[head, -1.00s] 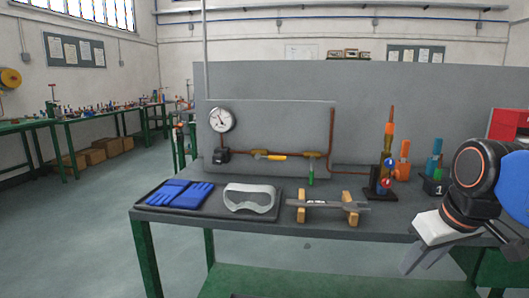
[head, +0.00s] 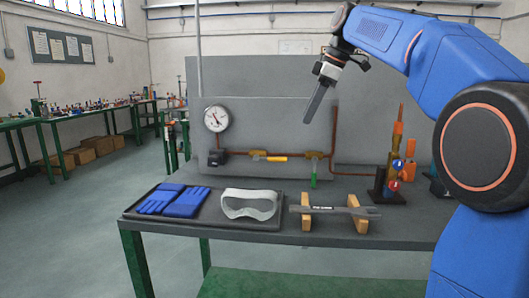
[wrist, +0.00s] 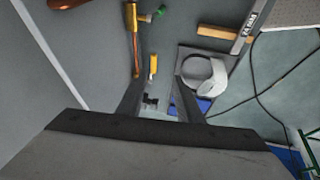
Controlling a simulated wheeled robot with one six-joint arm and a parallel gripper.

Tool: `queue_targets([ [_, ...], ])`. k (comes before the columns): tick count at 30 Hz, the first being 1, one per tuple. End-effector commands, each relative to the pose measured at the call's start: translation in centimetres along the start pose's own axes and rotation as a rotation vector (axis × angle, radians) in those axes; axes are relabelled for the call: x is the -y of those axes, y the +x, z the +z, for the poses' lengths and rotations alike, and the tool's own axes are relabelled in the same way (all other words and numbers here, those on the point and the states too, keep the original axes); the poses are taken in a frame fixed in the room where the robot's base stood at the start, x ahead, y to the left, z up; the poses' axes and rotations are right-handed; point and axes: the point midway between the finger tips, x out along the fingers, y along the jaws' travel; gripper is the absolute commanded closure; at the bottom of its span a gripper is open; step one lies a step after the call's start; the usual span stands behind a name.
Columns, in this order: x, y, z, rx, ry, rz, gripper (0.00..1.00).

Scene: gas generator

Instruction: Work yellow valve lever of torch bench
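The yellow valve lever (head: 277,159) lies level along the copper pipe on the grey panel (head: 270,115). It extends right from a brass valve body (head: 257,154). In the wrist view the yellow lever (wrist: 153,67) shows between my fingers, further off. My gripper (head: 310,118) is up in front of the panel, above and right of the lever, tilted down and clear of it. In the wrist view my gripper's two fingers (wrist: 159,80) are spread with nothing held. The head view shows the fingers nearly edge-on.
A pressure gauge (head: 216,119) stands left on the pipe. A green lever (head: 314,176) hangs at right. On the bench (head: 270,226) lie blue gloves (head: 176,200), goggles (head: 250,204) and a metal bar on wooden blocks (head: 335,211). Torches (head: 393,165) stand at right.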

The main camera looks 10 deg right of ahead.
Motion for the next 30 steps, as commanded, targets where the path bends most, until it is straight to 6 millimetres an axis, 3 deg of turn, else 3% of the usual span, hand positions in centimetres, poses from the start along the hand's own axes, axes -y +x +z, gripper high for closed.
queue_targets([
  [4, -1.5, -0.4, -0.5, -0.01, -0.059, -0.007, 0.67],
  [11, -1.7, 0.8, -0.7, -0.013, -0.075, -0.013, 0.67],
  [30, -1.5, 11.8, -0.8, -0.012, -0.073, -0.014, 0.67],
])
